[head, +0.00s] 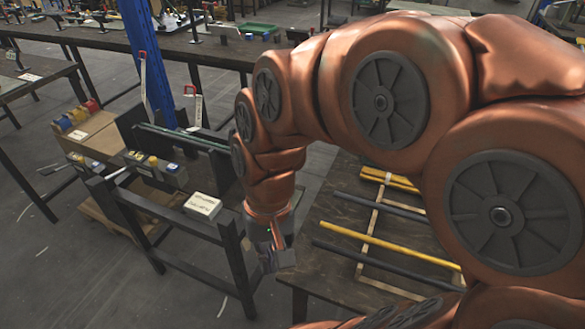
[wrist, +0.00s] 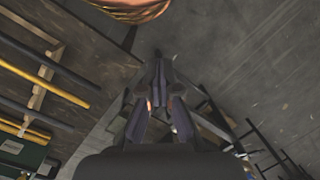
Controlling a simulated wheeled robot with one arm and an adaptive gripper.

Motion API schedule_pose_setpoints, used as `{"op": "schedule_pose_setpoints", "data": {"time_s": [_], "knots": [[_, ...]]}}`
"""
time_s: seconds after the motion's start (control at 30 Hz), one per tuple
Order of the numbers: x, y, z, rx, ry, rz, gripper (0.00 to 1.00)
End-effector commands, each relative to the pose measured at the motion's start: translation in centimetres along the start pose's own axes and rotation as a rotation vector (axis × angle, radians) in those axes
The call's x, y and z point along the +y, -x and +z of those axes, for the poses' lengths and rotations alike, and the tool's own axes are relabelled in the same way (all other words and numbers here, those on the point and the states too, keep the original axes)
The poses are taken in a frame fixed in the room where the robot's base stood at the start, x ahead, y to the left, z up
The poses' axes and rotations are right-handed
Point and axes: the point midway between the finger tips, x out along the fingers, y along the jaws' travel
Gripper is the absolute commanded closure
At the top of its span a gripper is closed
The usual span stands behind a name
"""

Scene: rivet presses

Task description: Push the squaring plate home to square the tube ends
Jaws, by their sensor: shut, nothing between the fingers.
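Yellow tubes (head: 375,240) and dark tubes (head: 372,262) lie side by side across a light wooden frame (head: 366,228) on a dark table. Their near-left ends do not look level in the head view. The wrist view shows yellow tubes (wrist: 45,64) and dark tubes (wrist: 36,47) at the left, with staggered ends. I cannot pick out the squaring plate for certain in either view. My gripper (head: 280,262) hangs just left of the table edge, apart from the tubes. In the wrist view my gripper (wrist: 158,62) has its fingertips together, shut and empty, over floor.
A black stand (head: 232,232) with a pale labelled block (head: 202,207) is left of my gripper. A blue post (head: 148,70) rises behind it. A long workbench (head: 200,45) crosses the back. Bare floor lies at lower left.

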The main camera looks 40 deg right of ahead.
Motion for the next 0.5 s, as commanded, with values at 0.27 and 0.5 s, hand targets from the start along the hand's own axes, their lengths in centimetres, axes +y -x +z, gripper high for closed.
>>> {"op": "schedule_pose_setpoints", "data": {"time_s": [0.27, 0.5], "knots": [[-0.6, -0.4, -10.4, -0.004, -0.496, -0.254, 1.00], [3.7, -0.3, -19.8, -0.038, -0.965, -0.486, 1.00]]}}
